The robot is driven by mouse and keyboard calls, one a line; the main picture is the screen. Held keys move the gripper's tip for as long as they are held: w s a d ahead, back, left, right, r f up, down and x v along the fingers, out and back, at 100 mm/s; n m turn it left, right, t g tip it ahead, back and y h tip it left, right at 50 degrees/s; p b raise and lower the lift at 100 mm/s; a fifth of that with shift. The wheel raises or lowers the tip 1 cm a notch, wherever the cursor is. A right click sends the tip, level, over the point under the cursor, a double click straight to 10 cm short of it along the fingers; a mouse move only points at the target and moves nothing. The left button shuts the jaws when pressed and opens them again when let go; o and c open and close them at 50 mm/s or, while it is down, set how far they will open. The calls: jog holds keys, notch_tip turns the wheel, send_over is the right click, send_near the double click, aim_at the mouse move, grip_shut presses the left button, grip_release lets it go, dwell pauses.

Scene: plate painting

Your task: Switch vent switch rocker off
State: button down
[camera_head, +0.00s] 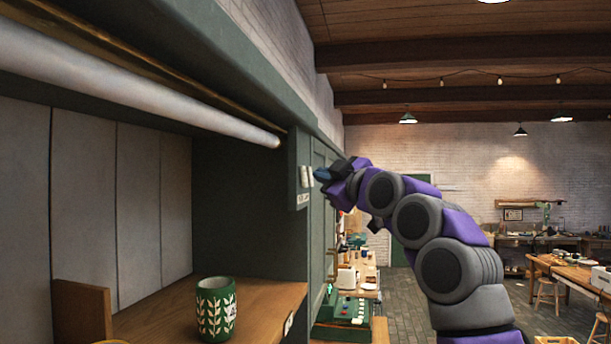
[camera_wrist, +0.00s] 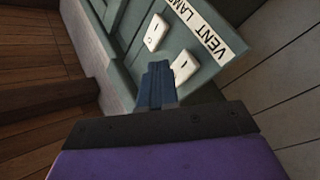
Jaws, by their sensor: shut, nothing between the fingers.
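A green switch plate with two white rockers is on the cabinet's front post. In the wrist view its label (camera_wrist: 205,28) reads "VENT LAM", with the end cut off. The vent rocker (camera_wrist: 185,66) lies nearest the word VENT. The lamp rocker (camera_wrist: 156,32) is farther up and left. My gripper (camera_wrist: 158,70) is shut and empty, its blue fingertips just left of the vent rocker; whether they touch it I cannot tell. In the head view my gripper (camera_head: 320,175) is at the right side of the small rockers (camera_head: 305,176).
A wooden shelf (camera_head: 160,318) with a green leaf-patterned mug (camera_head: 216,308) lies below and left of the plate. A pale tube (camera_head: 130,88) runs under the cabinet's top. The room at right is open.

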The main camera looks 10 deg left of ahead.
dwell(0.3)
jog(key=d, duration=0.5)
jog(key=shift+s+d+f, duration=0.1)
jog(key=shift+f, duration=0.3)
